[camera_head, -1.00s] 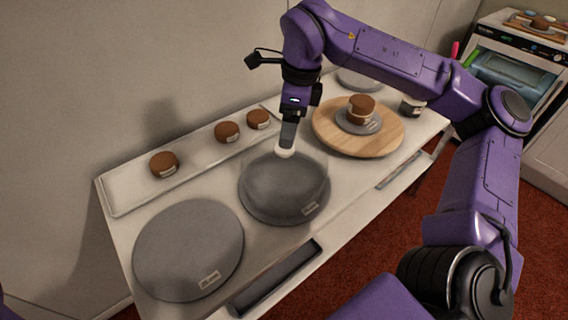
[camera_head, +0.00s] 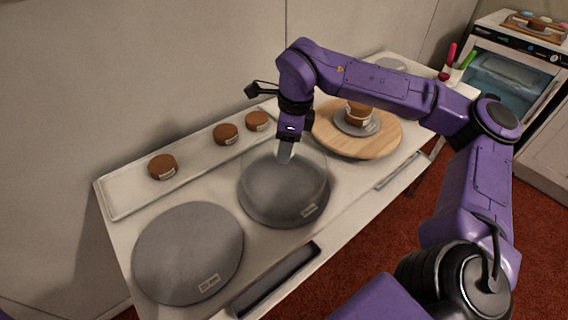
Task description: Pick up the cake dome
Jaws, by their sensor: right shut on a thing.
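The cake dome (camera_head: 262,178) is a clear, faintly shining cover over the middle grey turntable (camera_head: 283,218). It stands upright there, with nothing visible under it. My right gripper (camera_head: 285,155) points down at the top of the dome and is shut on its knob. The fingers hide the knob. I cannot see any lift of the dome off the turntable. My left gripper is not in view.
A bare grey turntable (camera_head: 188,253) is at the front left. A white tray (camera_head: 193,155) with brown cakes lies along the wall. A wooden board (camera_head: 385,143) bears a grey plate with a cake, close under my right arm. A dark slot is in the front edge.

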